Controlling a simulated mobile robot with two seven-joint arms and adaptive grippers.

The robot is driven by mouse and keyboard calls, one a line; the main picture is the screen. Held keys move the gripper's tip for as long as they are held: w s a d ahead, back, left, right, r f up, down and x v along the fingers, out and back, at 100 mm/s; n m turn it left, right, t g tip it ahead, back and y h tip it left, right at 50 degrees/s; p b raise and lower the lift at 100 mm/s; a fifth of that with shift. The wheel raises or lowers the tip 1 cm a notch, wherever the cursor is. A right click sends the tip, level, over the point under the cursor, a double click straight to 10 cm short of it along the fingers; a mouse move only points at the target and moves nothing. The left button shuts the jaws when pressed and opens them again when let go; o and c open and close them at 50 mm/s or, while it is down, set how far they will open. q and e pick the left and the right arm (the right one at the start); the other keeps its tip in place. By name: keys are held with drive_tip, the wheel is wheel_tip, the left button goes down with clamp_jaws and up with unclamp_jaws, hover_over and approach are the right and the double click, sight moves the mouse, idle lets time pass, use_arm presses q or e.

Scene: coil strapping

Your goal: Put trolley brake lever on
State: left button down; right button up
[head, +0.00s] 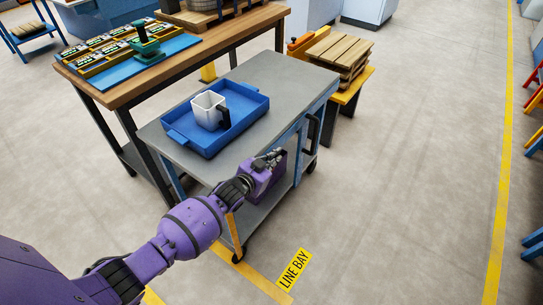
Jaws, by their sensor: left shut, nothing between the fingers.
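The trolley (255,80) has a grey top, a blue frame and a lower shelf (255,215). It stands in the middle of the head view on dark castors, one at its near corner (238,257). My purple left arm reaches in from the lower left. My left gripper (271,157) is shut and empty, in front of the trolley's near side, around the height of its top edge. I cannot tell whether it touches the trolley. My right gripper is out of view.
A blue tray (255,112) holding a white jug (207,110) sits on the trolley top. A wooden workbench (190,47) stands close behind on the left. A yellow stand with wooden slats (338,50) is behind on the right.

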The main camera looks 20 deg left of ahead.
use_arm(q)
drive_tip(key=f+g, duration=0.1)
drive_tip(key=f, duration=0.1)
drive_tip(key=w+f+g, duration=0.1)
drive_tip(key=f+g, duration=0.1)
drive_tip(key=shift+w+d+f+y+p, duration=0.1)
drive_tip(key=shift+d+f+y+p, duration=0.05)
drive_tip(key=shift+f+y+p, duration=0.2)
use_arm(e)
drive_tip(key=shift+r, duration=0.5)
use_arm(q)
drive_tip(key=shift+r, duration=0.1)
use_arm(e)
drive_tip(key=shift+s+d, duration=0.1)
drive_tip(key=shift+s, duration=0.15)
use_arm(q)
drive_tip(key=s+r+p, duration=0.3)
drive_tip(key=r+p, duration=0.1)
drive_tip(key=r, duration=0.7)
drive_tip(key=shift+s, duration=0.3)
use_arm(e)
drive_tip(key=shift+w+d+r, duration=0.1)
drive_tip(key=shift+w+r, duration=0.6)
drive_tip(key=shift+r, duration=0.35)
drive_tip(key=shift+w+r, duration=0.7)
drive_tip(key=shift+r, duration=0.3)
